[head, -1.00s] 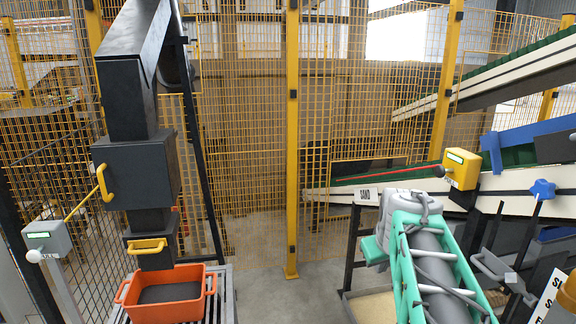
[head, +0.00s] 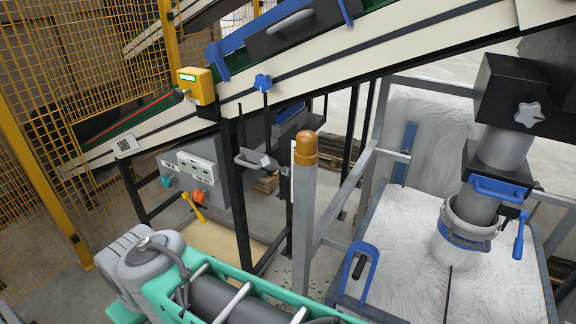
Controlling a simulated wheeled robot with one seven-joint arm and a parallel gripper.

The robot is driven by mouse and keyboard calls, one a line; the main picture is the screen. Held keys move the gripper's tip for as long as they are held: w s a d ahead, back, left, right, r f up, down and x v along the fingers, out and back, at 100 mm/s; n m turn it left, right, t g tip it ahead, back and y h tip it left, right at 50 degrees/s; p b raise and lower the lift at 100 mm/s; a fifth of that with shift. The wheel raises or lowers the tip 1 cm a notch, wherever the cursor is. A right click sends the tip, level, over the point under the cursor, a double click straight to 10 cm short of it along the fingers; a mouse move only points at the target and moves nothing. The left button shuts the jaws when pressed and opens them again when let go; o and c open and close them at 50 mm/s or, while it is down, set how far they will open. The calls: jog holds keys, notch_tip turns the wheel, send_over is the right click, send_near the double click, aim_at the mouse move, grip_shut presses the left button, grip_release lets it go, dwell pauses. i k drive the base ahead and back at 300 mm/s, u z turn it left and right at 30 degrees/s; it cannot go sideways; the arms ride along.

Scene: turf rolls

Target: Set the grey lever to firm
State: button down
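A grey handle (head: 252,158), which looks like the grey lever, sticks out to the left from a dark upright post below the conveyor. A narrow white plate (head: 292,170) stands just right of it, seen nearly edge-on, so its markings cannot be read. I cannot tell which setting the lever is at. My teal and grey arm crosses the bottom of the head view, below and in front of the lever and apart from it. My gripper's fingers are not in view.
A grey post with an orange cap (head: 305,150) stands close right of the lever. A blue-knobbed rod (head: 263,83) rises above it, by the conveyor (head: 330,70). A yellow box (head: 195,86) and a control panel (head: 196,168) are left.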

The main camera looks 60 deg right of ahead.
aim_at(268, 163)
jog(key=z, duration=0.55)
jog(key=k, duration=0.75)
jog(key=z, duration=0.85)
jog(key=k, duration=0.6)
jog(key=u, duration=0.85)
jog(key=i, duration=0.9)
jog(key=u, duration=0.95)
